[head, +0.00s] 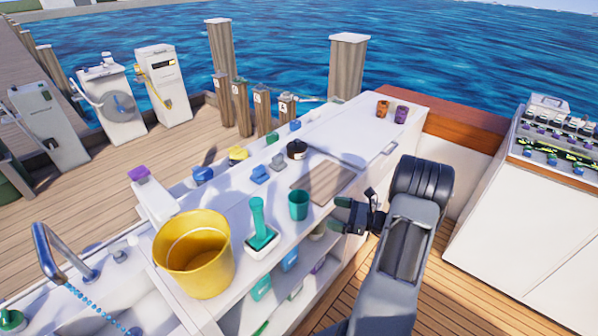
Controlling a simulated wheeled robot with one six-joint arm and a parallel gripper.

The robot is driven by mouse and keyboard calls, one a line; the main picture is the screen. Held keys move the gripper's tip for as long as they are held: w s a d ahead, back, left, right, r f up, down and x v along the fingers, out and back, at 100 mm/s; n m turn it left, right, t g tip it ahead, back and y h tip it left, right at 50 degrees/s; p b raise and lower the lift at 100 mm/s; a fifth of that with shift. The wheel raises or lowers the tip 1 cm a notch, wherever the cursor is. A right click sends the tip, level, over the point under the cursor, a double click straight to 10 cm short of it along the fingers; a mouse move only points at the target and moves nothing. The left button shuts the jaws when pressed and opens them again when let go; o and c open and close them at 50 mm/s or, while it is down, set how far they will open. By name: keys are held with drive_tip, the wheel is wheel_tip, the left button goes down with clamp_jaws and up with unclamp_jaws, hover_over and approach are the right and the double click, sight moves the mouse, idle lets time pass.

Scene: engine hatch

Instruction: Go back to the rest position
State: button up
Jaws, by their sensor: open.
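My gripper (350,215) is at the centre right of the head view, at the end of my dark grey arm. It is open, and I see nothing between its fingers. It is beside the right edge of the white counter (365,127), to the right of a teal cup (299,205). My arm reaches up from the bottom of the picture over the wooden deck. The arm hides part of the deck and the counter's side.
A yellow bucket (195,255), a green-handled brush (259,225) and a brown board (322,181) are on the counter. Two small jars (401,114) stand at its far end. Open shelves lie below. A white console (545,215) stands right; deck (455,305) between is clear.

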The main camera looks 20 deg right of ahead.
drive_tip(key=s+a+n+g+h+p, duration=0.1)
drive_tip(key=s+a+n+g+h, duration=0.2)
drive_tip(key=s+a+n+g, duration=0.7)
drive_tip(key=s+a+r+n+h+p, duration=0.1)
drive_tip(key=a+r+n+h, duration=0.2)
drive_tip(key=r+n, duration=0.2)
drive_tip(key=s+a+r+n+t+h+p, duration=0.1)
drive_tip(key=a+r+n+h, duration=0.2)
drive_tip(key=r+n, duration=0.3)
drive_tip(key=s+a+r+n+h+p, duration=0.1)
drive_tip(key=a+r+n+h, duration=0.3)
drive_tip(key=r, duration=0.4)
drive_tip(key=shift+s+n+p, duration=0.3)
drive_tip(key=shift+s+n, duration=0.1)
drive_tip(key=shift+n, duration=0.5)
drive_tip(key=shift+c, duration=0.3)
